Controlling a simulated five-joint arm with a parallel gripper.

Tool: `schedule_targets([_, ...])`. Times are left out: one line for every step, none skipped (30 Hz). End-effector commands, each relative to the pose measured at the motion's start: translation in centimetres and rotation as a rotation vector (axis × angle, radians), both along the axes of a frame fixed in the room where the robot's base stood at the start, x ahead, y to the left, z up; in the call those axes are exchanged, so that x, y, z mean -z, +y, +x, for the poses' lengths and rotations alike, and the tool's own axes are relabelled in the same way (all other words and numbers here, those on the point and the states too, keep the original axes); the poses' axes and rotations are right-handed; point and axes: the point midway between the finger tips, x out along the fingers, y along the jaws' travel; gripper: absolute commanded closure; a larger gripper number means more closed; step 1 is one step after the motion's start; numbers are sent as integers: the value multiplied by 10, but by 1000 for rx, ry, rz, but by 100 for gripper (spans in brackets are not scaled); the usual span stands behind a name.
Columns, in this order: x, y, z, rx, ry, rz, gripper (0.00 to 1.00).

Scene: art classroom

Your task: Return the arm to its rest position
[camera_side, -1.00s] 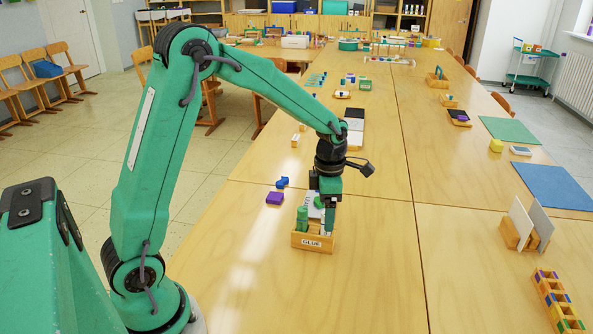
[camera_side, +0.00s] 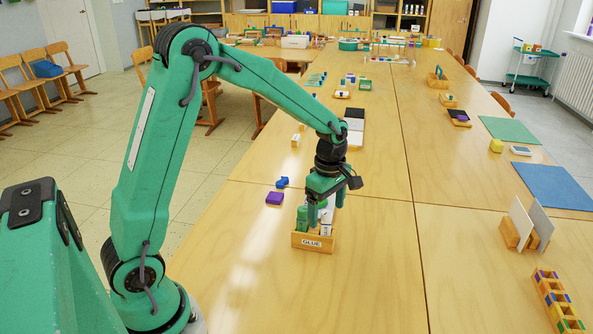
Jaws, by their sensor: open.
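My gripper (camera_side: 325,202) is at the end of my green arm, pointing down over the wooden box labelled GLUE (camera_side: 312,243). Its jaws are open, one finger on each side of a white upright item (camera_side: 327,213) in the box. I cannot tell whether the fingers touch it. A green glue bottle or stick (camera_side: 302,219) stands in the left part of the box. The back of the box is hidden by my gripper. My arm is extended forward over the table.
A purple block (camera_side: 274,198) and a blue piece (camera_side: 282,183) lie left of the box. A wooden rack with upright panels (camera_side: 518,228) and a sectioned wooden tray (camera_side: 556,300) stand at the right. The table (camera_side: 380,270) right of the box is clear.

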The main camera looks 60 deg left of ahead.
Motion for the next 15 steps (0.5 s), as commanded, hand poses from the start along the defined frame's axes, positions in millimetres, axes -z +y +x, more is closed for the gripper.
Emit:
schedule_targets([0,0,0,24,0,0,18])
schedule_targets([0,0,0,37,0,0,18])
schedule_targets([0,0,0,49,0,0,18])
schedule_targets([0,0,0,54,0,0,18])
schedule_targets([0,0,0,58,0,0,18])
schedule_targets([0,0,0,60,0,0,18])
schedule_targets([0,0,0,61,0,0,18])
schedule_targets([0,0,0,60,0,0,18])
schedule_targets([0,0,0,60,0,0,18])
schedule_targets([0,0,0,60,0,0,18])
schedule_targets([0,0,0,59,0,0,18])
schedule_targets([0,0,0,59,0,0,18])
schedule_targets([0,0,0,59,0,0,18])
schedule_targets([0,0,0,58,0,0,18])
schedule_targets([0,0,0,58,0,0,18])
